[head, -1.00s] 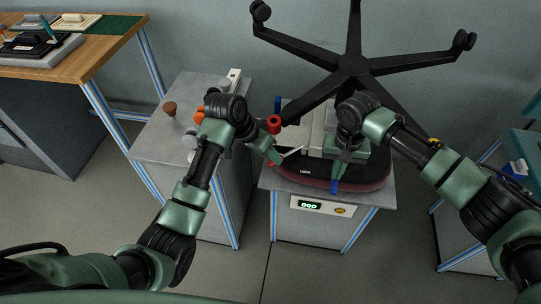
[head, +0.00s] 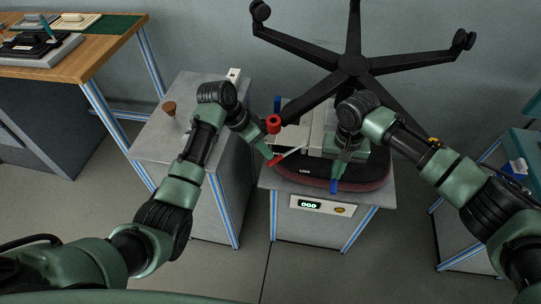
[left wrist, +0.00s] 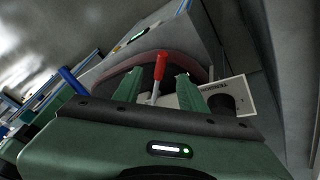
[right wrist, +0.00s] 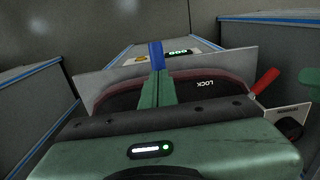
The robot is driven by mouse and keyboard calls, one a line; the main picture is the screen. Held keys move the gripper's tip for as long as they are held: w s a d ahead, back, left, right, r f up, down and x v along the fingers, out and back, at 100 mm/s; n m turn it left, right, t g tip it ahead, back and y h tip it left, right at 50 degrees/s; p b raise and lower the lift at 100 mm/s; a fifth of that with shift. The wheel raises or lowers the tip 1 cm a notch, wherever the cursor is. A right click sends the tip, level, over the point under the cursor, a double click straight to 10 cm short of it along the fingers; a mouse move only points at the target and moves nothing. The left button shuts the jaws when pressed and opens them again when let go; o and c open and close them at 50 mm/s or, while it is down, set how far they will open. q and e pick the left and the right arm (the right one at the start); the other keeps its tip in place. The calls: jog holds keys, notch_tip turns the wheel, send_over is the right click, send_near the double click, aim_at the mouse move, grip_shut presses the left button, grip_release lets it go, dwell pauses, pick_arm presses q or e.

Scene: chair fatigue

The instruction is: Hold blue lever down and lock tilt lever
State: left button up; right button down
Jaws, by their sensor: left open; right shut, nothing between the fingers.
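The tilt lever (head: 276,161), a pale rod with a red grip, sticks out left from the chair mechanism. In the left wrist view its red grip (left wrist: 160,65) shows between the spread fingers of my open left gripper (left wrist: 158,88), apparently touching neither. In the head view my left gripper (head: 266,151) is just beside that grip. The blue lever (head: 334,186) points to the front of the seat. My right gripper (head: 338,168) is shut at its inner end. In the right wrist view the closed fingers (right wrist: 157,90) cover part of the blue lever (right wrist: 156,55).
The upturned black seat (head: 360,178), marked LOCK, lies on a grey stand with a lit display (head: 309,205). The chair's star base (head: 353,65) rises behind. A red knob (head: 273,123) is close to my left gripper. A grey cabinet (head: 150,135) stands left.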

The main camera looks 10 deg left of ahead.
aim_at(272, 160)
pick_arm(q)
jog(key=x, duration=0.6)
jog(key=shift+f, duration=0.2)
jog(key=shift+c, duration=0.2)
grip_shut()
jog(key=shift+d, duration=0.1)
dwell(0.9)
